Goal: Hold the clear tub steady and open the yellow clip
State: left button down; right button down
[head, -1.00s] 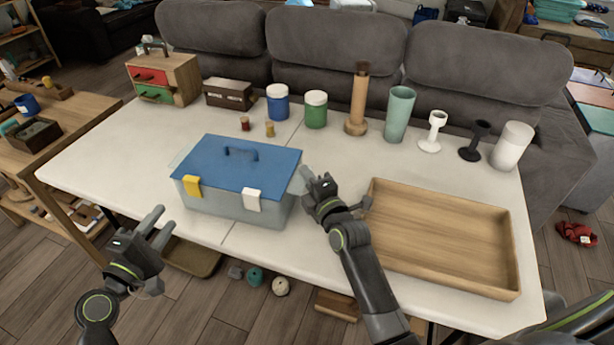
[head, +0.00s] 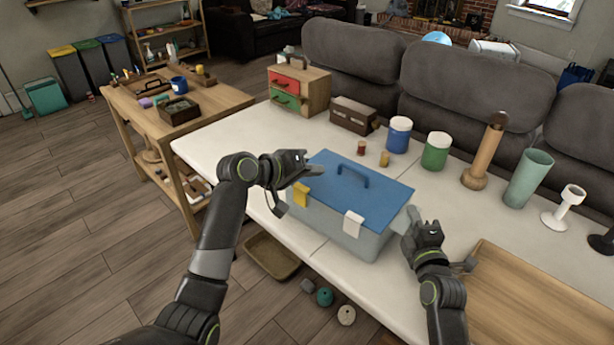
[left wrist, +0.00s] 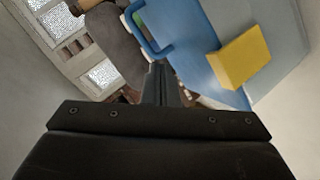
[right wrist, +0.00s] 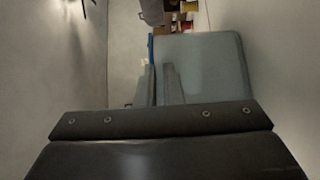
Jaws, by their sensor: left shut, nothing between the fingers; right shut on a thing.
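The clear tub (head: 372,243) stands on the white table under a blue lid (head: 375,193). Its yellow clip (head: 300,195) is at the left of the front, over the lid's edge; it also shows in the left wrist view (left wrist: 241,57). A white clip (head: 352,224) is at the right of the front. My left gripper (head: 316,171) is shut and empty, just above and behind the yellow clip, by the lid's left edge. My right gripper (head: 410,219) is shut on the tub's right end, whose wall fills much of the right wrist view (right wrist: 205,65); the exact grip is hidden.
A wooden tray (head: 510,300) lies right of my right gripper. The white table (head: 225,145) is bare at left.

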aim_at(309, 185)
pick_arm(q)
jog(key=w+r+m+y, duration=0.1)
jog(key=d+r+m+g+y, duration=0.1)
jog(key=m, duration=0.1)
jog(key=w+r+m+g+y, duration=0.1)
jog(key=shift+w+d+r, duration=0.25)
jog(key=shift+w+r, duration=0.05)
jog(key=a+r+m+g+y, duration=0.1)
jog(key=m+y, duration=0.1)
jog(key=a+r+m+g+y, duration=0.1)
jog(key=r+m+g+y, duration=0.1)
jog(key=shift+s+a+y, duration=0.35)
jog(key=shift+s+y, duration=0.05)
jog(key=x, duration=0.9)
jog(key=shift+f, duration=0.6)
jog(key=shift+s+a, duration=0.5)
jog(key=shift+s, duration=0.35)
jog(key=shift+s+a, duration=0.55)
jog(key=shift+s, duration=0.25)
